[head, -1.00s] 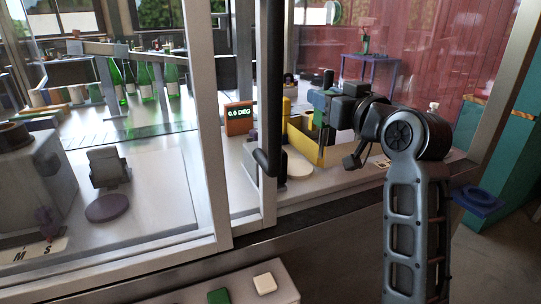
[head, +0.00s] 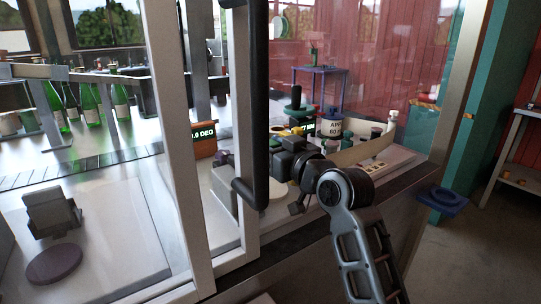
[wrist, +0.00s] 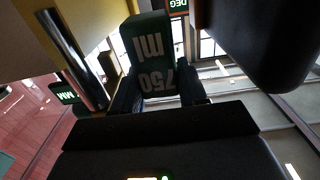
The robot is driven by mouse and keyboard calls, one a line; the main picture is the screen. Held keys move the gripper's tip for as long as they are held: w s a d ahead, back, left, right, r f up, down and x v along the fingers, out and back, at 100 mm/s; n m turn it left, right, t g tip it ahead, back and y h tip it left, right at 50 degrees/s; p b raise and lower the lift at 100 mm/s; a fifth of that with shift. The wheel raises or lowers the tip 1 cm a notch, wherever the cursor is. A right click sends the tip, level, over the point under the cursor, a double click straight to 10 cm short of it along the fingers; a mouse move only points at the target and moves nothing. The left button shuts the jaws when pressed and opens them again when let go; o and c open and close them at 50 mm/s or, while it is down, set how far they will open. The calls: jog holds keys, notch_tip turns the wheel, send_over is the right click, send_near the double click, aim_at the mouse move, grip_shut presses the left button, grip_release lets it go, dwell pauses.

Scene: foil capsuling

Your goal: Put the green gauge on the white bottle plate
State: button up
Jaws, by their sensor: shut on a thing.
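My gripper (wrist: 158,92) is shut on the green gauge (wrist: 152,42), a dark green block with white "750 ml" lettering, which appears upside down in the wrist view. In the head view my gripper (head: 283,160) is dark and sits behind the black door handle, seen from outside the machine; the gauge cannot be made out there. The white bottle plate (head: 274,191) is a pale round disc just below my gripper, partly hidden by the door frame and handle. The gauge is held up; its gap to the plate cannot be told.
A black vertical handle (head: 258,110) and pale door frame (head: 178,120) stand close to my gripper. An orange display box (head: 204,141) is behind. A metal cylinder (wrist: 72,58) is close in the wrist view. A curved cream wall (head: 372,146) and labelled jar (head: 335,124) are right.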

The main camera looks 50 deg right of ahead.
jog(key=shift+f, duration=0.8)
jog(key=shift+f+b, duration=0.3)
jog(key=shift+f, duration=0.1)
jog(key=shift+f, duration=0.25)
jog(key=o, duration=0.9)
jog(key=shift+r, duration=0.1)
